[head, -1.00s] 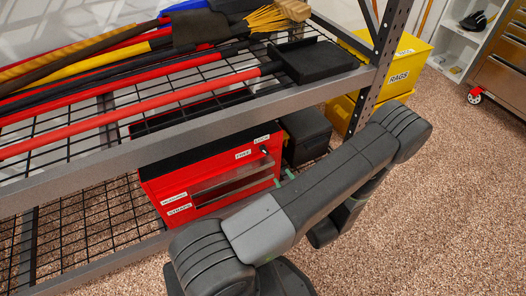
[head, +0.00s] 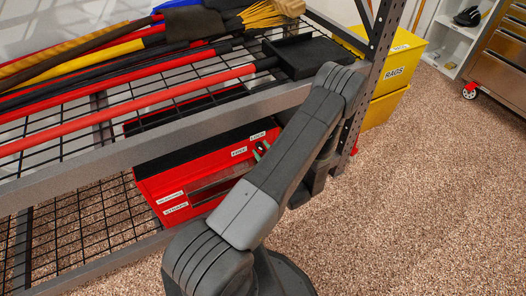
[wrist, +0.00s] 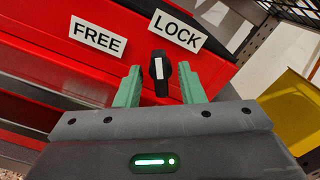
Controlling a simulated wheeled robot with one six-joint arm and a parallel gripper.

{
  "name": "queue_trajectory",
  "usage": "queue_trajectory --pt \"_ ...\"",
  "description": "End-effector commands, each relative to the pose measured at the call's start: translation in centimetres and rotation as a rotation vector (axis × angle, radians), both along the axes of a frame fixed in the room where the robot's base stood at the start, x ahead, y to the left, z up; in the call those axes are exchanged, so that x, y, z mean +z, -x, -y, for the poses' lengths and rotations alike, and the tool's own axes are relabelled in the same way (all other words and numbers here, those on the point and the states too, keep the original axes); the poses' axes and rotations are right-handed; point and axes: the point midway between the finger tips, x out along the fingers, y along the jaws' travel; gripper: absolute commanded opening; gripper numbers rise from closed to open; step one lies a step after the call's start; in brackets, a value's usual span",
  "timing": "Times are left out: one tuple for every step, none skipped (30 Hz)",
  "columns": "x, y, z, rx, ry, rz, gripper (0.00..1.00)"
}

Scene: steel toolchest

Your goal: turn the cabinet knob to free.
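The cabinet knob (wrist: 159,72) is black with a white line on its face, on the red front of the toolchest (head: 160,187). The white line stands nearly upright in the wrist view. The FREE label (wrist: 97,36) is up and left of the knob; the LOCK label (wrist: 178,31) is just above it. My gripper (wrist: 159,80) is open, with one green finger on each side of the knob and a visible gap on both sides.
The chest sits on the lower wire shelf under a grey shelf beam (head: 100,167). Long-handled tools (head: 130,113) and a black tray (head: 307,57) lie above. A perforated post (head: 378,75) and yellow RAGS bins (head: 393,77) stand to the right. Carpet in front is clear.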

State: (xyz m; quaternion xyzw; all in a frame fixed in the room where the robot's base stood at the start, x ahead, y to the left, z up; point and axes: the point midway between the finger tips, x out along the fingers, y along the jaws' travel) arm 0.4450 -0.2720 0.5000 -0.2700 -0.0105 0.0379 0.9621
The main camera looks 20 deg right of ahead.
Motion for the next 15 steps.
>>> queue_trajectory --pt "0.01 -0.05 0.0 0.0 0.0 0.0 0.35" --pt "0.01 -0.06 0.0 0.0 0.0 0.0 0.35" --pt "0.01 -0.05 0.01 0.0 0.0 0.0 0.35" --pt "0.01 -0.05 0.01 0.0 0.0 0.0 0.35" --pt "0.02 -0.04 0.01 0.0 0.0 0.0 0.35" --pt "0.02 -0.04 0.01 0.0 0.0 0.0 0.35" --pt "0.02 -0.03 0.01 0.0 0.0 0.0 0.34" --pt "0.02 -0.03 0.01 0.0 0.0 0.0 0.28" --pt "0.02 -0.03 0.01 0.0 0.0 0.0 0.2" --pt "0.02 -0.02 0.01 0.0 0.0 0.0 0.14" --pt "0.02 -0.02 0.01 0.0 0.0 0.0 0.08" --pt "0.01 -0.02 0.0 0.0 0.0 0.0 0.01" --pt "0.01 -0.01 0.0 0.0 0.0 0.0 0.01" --pt "0.01 -0.01 0.0 0.0 0.0 0.0 0.01" --pt "0.0 -0.01 0.0 0.0 0.001 0.0 0.01"
